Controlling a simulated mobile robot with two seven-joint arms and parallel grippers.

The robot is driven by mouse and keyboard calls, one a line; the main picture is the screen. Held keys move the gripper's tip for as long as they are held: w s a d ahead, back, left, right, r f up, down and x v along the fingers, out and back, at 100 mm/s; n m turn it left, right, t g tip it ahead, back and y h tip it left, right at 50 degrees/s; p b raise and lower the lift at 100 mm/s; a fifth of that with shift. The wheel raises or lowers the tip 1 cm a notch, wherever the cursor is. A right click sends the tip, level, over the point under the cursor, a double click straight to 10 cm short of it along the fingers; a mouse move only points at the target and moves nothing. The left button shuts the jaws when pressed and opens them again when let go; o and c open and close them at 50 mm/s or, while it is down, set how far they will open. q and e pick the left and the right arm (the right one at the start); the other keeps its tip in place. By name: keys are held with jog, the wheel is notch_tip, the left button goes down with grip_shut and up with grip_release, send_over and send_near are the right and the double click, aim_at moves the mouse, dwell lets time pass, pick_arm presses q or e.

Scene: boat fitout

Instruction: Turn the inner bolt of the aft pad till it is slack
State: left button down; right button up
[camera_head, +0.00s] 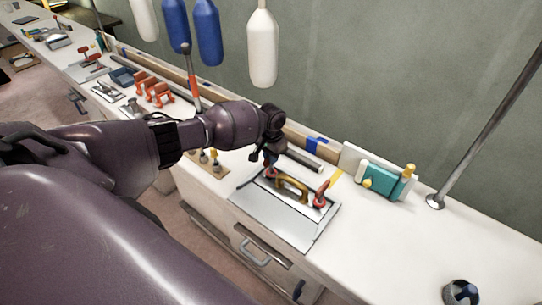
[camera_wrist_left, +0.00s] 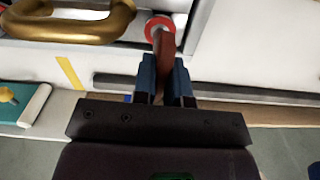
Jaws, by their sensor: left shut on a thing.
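A light grey pad (camera_head: 286,222) lies on the white bench with a brass fitting (camera_head: 292,188) on it. A red-handled bolt (camera_head: 321,196) stands at the fitting's right end, and another red-handled bolt (camera_head: 271,173) at its left end. My left gripper (camera_head: 269,158) is over the left one. In the left wrist view, its blue fingers (camera_wrist_left: 166,75) are shut on the red handle (camera_wrist_left: 164,45), above a red ring (camera_wrist_left: 160,27). The brass fitting (camera_wrist_left: 68,25) is beside it, apart from the fingers. The bolt's shank is hidden. My right gripper is out of view.
A teal block (camera_head: 382,180) with yellow-topped pieces stands right of the pad, near a slanted metal pole (camera_head: 487,128). A dark round object (camera_head: 462,293) is at the lower right. Blue and white fenders (camera_head: 208,32) hang behind. The right bench top is mostly clear.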

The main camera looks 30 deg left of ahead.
pick_arm(q)
jog(key=shift+s+f, duration=0.1)
jog(key=shift+f, duration=0.1)
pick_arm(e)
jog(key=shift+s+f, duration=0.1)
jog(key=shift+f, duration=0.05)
pick_arm(q)
jog(key=c, duration=1.2)
grip_release()
jog(key=shift+o, duration=0.2)
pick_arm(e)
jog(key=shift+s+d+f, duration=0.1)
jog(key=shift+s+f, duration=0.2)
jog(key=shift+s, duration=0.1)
pick_arm(q)
jog(key=shift+r, duration=0.2)
